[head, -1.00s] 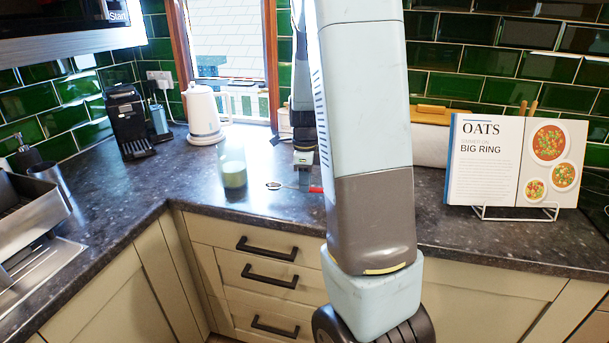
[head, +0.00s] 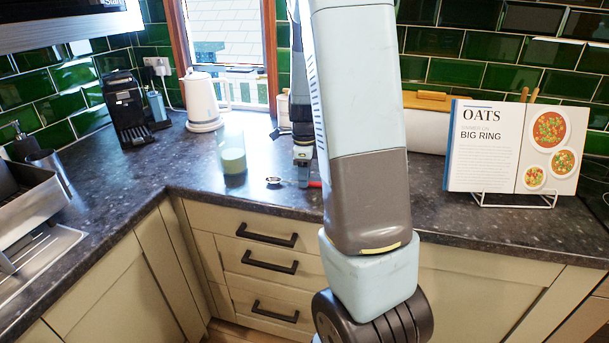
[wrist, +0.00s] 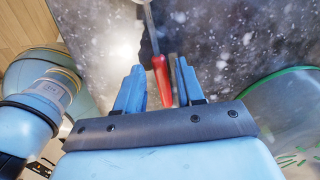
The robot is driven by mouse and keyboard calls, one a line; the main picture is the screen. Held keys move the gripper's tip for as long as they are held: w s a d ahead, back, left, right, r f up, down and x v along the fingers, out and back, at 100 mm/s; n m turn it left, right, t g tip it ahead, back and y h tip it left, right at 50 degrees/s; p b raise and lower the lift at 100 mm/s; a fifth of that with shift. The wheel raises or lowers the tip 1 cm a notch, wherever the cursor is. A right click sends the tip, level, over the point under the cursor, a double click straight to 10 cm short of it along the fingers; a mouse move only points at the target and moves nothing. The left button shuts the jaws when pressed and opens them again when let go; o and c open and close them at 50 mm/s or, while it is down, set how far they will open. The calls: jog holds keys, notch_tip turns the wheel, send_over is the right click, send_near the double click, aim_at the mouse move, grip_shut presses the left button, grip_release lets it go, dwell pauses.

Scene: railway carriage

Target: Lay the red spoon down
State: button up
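The red spoon has a metal bowl and stem and a red handle. In the head view its bowl (head: 274,181) points left, and part of the red handle (head: 315,184) shows beside my gripper (head: 303,176). In the wrist view the red handle (wrist: 161,78) lies between the fingers of my gripper (wrist: 160,70), with a narrow gap on each side, so the gripper looks open around it. The metal stem runs up out of the picture. The spoon is at or just above the dark worktop (head: 250,192); my arm hides part of the scene.
A white kettle (head: 202,103) and a black coffee machine (head: 126,108) stand behind. A cookbook (head: 510,148) stands at right.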

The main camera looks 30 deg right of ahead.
jog(key=shift+o, duration=0.6)
notch_tip(320, 180, up, 14)
jog(key=shift+f, duration=0.15)
dwell(0.8)
jog(key=s+a+r+n+t, duration=0.2)
jog(key=s+a+r+n, duration=0.2)
jog(key=s+a+n, duration=0.3)
jog(key=s+a+r+n+t, duration=0.3)
jog(key=s+a+n, duration=0.4)
jog(key=s+n, duration=0.8)
jog(key=shift+a+r+n+t, duration=0.35)
jog(key=shift+r+n, duration=0.5)
jog(key=shift+n, duration=0.85)
